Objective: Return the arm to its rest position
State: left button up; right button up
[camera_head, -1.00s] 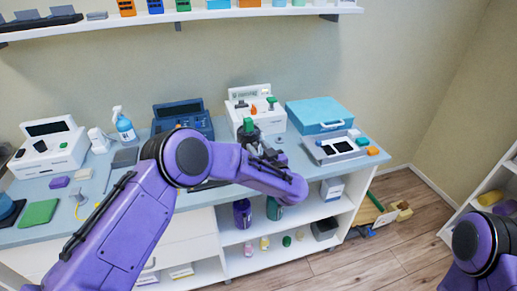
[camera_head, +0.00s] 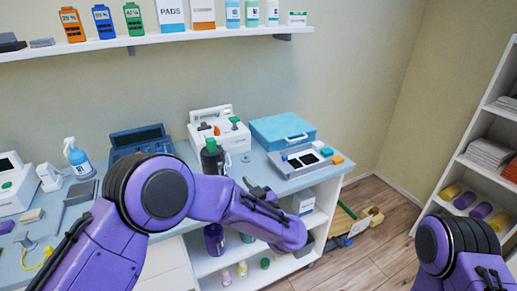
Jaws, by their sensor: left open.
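My left arm (camera_head: 155,200) comes in from the lower left, bends at a large dark-ringed joint and reaches right across the counter's front edge. My left gripper (camera_head: 262,190) is partly hidden behind the forearm; its dark fingers show over the counter's right part, with nothing seen between them. My right arm (camera_head: 435,247) shows only in part at the lower right, and its gripper is out of the picture. A dark bottle with a green cap (camera_head: 212,158) stands on the counter behind the left forearm, apart from the fingers.
The counter (camera_head: 240,174) carries a white device (camera_head: 232,137), a blue case (camera_head: 283,131), a grey tray device (camera_head: 300,162) and a spray bottle (camera_head: 77,158). A wall shelf (camera_head: 160,38) runs above. A white rack (camera_head: 455,165) stands at right. Wooden floor (camera_head: 375,220) lies between.

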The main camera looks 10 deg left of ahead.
pick_arm(q)
jog(key=s+a+f+m+h, duration=0.15)
jog(key=s+f+h, duration=0.3)
jog(key=f, duration=0.55)
jog(key=s+a+f+m+h, duration=0.15)
jog(key=s+f+h, duration=0.3)
jog(key=f, duration=0.45)
jog(key=s+a+f+g, duration=0.3)
jog(key=s+a+f, duration=0.1)
jog(key=s, duration=0.5)
jog(key=s+a+f+g, duration=0.3)
jog(key=s+a, duration=0.3)
jog(key=s, duration=0.4)
jog(key=s+a+f+n+g, duration=0.1)
jog(key=s+a+f+g, duration=0.3)
jog(key=s, duration=0.6)
jog(key=shift+s+a+f+b, duration=0.2)
jog(key=shift+a+f+b, duration=0.1)
jog(key=shift+a+f, duration=0.3)
jog(key=shift+d+f, duration=0.1)
